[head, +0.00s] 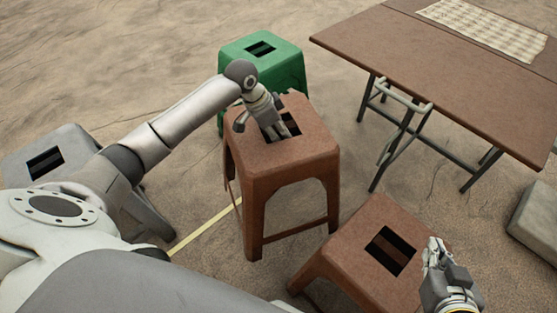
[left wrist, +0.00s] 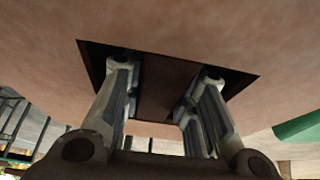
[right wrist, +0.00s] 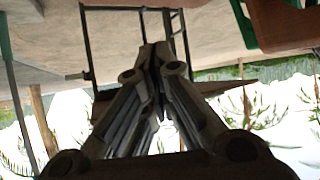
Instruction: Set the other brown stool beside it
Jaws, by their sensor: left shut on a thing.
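One brown stool (head: 292,158) stands upright in the middle of the head view. My left gripper (head: 272,128) reaches down into the slot in its seat. In the left wrist view the fingers (left wrist: 162,105) go into the two openings and are shut on the strip of seat (left wrist: 165,85) between them. I cannot tell whether this stool's feet touch the ground. A second brown stool (head: 362,235) is in front and to the right, apart from the first, partly cut off by the frame. My right gripper (head: 437,250) is shut and empty near that stool's right side.
A green stool (head: 285,58) stands just behind the held stool. A grey stool (head: 70,143) is at the left, partly behind my arm. A brown folding table (head: 440,75) with a woven mat (head: 485,28) fills the upper right. A yellow strip (head: 205,228) lies on the sandy ground.

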